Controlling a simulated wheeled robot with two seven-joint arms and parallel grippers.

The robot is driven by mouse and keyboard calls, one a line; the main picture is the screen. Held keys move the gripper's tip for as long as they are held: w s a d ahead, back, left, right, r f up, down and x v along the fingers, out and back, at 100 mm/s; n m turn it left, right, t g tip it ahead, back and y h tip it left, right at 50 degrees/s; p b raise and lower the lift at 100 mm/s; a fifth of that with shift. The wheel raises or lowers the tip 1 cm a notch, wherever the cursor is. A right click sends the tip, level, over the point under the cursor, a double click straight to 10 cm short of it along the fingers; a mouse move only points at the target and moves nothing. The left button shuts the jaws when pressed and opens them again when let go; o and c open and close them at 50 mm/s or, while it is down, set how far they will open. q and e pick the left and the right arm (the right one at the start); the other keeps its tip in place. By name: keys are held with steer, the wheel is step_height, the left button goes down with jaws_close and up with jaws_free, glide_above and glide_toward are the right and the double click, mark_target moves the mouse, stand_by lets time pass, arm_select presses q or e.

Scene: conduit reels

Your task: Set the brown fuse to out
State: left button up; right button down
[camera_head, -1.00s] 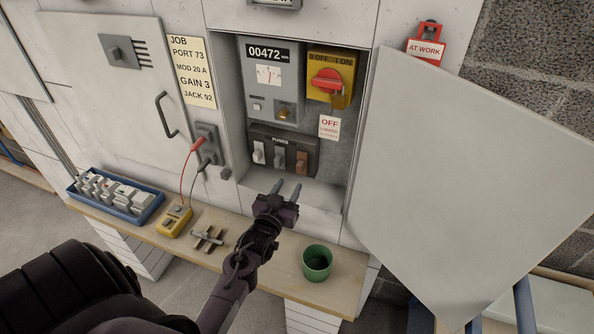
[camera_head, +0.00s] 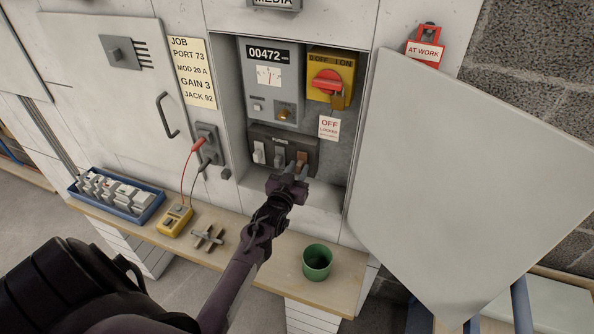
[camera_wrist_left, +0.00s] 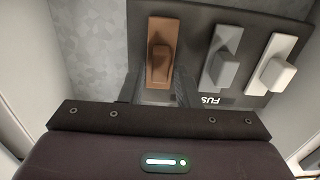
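The brown fuse (camera_head: 302,157) is the rightmost of three in the dark fuse block (camera_head: 262,136) in the open cabinet. In the left wrist view, the brown fuse (camera_wrist_left: 160,60) is at the top centre. The grey fuse (camera_head: 279,157) and white fuse (camera_head: 259,153) sit to its left in the head view. My left gripper (camera_head: 296,171) is close to the brown fuse. In the wrist view its fingers (camera_wrist_left: 158,90) are spread, one either side of the fuse's near end; contact cannot be told. My right gripper is not seen.
A yellow switch (camera_head: 331,78) with a red handle and padlock sits above, with an OFF tag (camera_head: 329,127). The open cabinet door (camera_head: 460,170) fills the right. Below, the shelf (camera_head: 270,267) holds a green cup (camera_head: 317,262), a yellow meter (camera_head: 174,220) and a blue tray (camera_head: 148,214).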

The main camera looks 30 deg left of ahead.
arm_select(q)
jaws_close()
steer(key=shift+p+v, duration=0.8)
steer(key=shift+v, duration=0.2)
steer(key=shift+s, duration=0.25)
steer(key=shift+o, duration=1.3)
jaws_free()
steer(key=b+v, duration=0.1)
steer(key=v, duration=0.6)
steer(key=shift+s, duration=0.35)
steer(key=shift+d, duration=0.15)
